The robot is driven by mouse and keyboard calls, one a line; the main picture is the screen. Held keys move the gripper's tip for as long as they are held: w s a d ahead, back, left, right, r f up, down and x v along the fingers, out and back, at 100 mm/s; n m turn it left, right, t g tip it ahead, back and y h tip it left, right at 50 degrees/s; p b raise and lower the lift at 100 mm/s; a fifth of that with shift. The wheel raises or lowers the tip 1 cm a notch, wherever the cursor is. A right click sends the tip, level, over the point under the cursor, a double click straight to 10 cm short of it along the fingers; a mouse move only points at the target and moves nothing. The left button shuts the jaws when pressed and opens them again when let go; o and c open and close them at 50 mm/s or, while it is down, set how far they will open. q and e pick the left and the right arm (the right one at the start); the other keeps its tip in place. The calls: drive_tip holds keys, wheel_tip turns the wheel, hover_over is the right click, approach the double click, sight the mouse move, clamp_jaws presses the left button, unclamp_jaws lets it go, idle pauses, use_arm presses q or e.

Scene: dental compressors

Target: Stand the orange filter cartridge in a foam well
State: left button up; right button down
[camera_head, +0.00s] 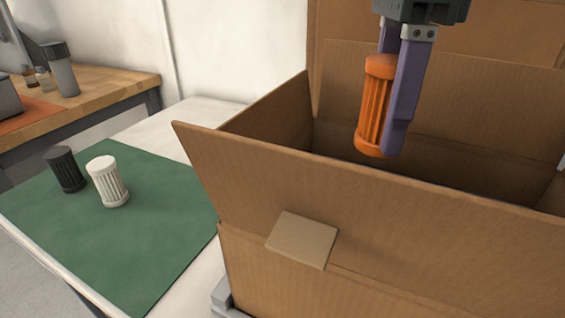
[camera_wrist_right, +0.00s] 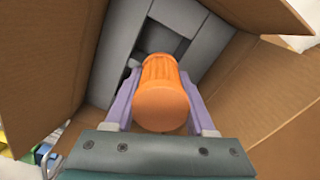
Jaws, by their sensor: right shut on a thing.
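The orange filter cartridge (camera_head: 376,105) is ribbed and upright, held over the open cardboard box in the head view. My right gripper (camera_head: 398,125) is shut on it, with its purple fingers on either side. In the right wrist view the cartridge (camera_wrist_right: 162,95) sits between the two purple fingers of my right gripper (camera_wrist_right: 160,100). Beyond it, grey foam (camera_wrist_right: 192,30) with a dark recess shows inside the box. In the head view the foam is hidden behind the box's front flap. My left gripper is not in view.
The cardboard box (camera_head: 270,235) has raised flaps around its opening. A green mat (camera_head: 125,235) to its left bears a white cartridge (camera_head: 108,182) and a black cartridge (camera_head: 65,169). A wooden bench (camera_head: 115,88) with bottles stands at the back left.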

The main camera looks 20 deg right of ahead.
wheel_tip(320, 180, down, 14)
drive_tip(key=shift+s+r+b, duration=0.1)
drive_tip(key=shift+r+b, duration=0.15)
drive_tip(key=shift+b, duration=0.1)
drive_tip(key=shift+f+b, duration=0.35)
drive_tip(key=shift+f, duration=2.3)
drive_tip(key=shift+f, duration=0.2)
drive_tip(key=c, duration=0.5)
unclamp_jaws()
drive_tip(key=shift+r, duration=0.55)
wheel_tip(320, 180, up, 11)
drive_tip(key=shift+r+p, duration=0.2)
drive_tip(key=shift+p, duration=0.45)
